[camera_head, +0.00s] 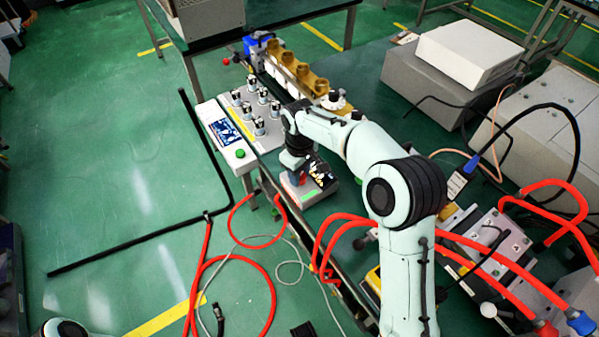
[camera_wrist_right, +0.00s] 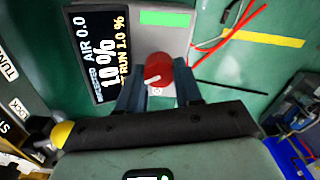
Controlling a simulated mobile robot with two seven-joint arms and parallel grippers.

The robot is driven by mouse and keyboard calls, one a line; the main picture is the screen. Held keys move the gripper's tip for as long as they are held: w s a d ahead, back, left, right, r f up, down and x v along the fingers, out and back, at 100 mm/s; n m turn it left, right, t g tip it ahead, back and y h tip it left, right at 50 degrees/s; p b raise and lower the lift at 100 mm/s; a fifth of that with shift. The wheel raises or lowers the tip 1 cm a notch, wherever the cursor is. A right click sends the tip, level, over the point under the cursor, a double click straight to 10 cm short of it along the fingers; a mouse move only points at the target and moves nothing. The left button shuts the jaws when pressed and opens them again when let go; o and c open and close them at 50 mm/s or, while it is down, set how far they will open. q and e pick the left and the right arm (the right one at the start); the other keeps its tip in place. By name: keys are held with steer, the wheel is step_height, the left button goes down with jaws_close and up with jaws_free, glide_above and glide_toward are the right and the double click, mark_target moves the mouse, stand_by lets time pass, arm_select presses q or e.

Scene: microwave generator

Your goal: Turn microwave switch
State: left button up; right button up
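The microwave generator box (camera_head: 305,183) is a grey case with a dark display under my right gripper (camera_head: 297,160). The red switch knob (camera_wrist_right: 158,68) sits on its face beside the lit display (camera_wrist_right: 108,48), and a little red shows in the head view. In the right wrist view, the two fingers of my right gripper (camera_wrist_right: 160,82) stand on either side of the knob, very close to it. I cannot tell whether they touch it. The knob is partly hidden by the gripper in the head view. My left gripper is not in view.
A box with a blue screen and green button (camera_head: 226,135) and a panel of several knobs (camera_head: 258,112) stand to the left. Red hoses (camera_head: 335,228) loop near the table edge. A white box (camera_head: 468,55) is at the back right.

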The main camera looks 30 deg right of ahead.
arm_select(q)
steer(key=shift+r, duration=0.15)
arm_select(e)
steer(key=n+p, duration=0.2)
steer(key=shift+r+n, duration=0.15)
steer(key=shift+n, duration=0.25)
steer(key=n+p, duration=0.1)
steer(key=n, duration=0.2)
steer(key=shift+n+p, duration=0.3)
steer(key=shift+p, duration=0.1)
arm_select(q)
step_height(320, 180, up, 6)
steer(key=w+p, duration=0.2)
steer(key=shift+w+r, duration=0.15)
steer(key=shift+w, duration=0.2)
arm_select(e)
steer(key=n, duration=0.5)
steer(key=shift+a+n, duration=0.1)
steer(key=shift+n, duration=0.2)
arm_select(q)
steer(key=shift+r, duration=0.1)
arm_select(e)
steer(key=o, duration=1)
steer(key=shift+s, duration=0.1)
steer(key=shift+o, duration=0.2)
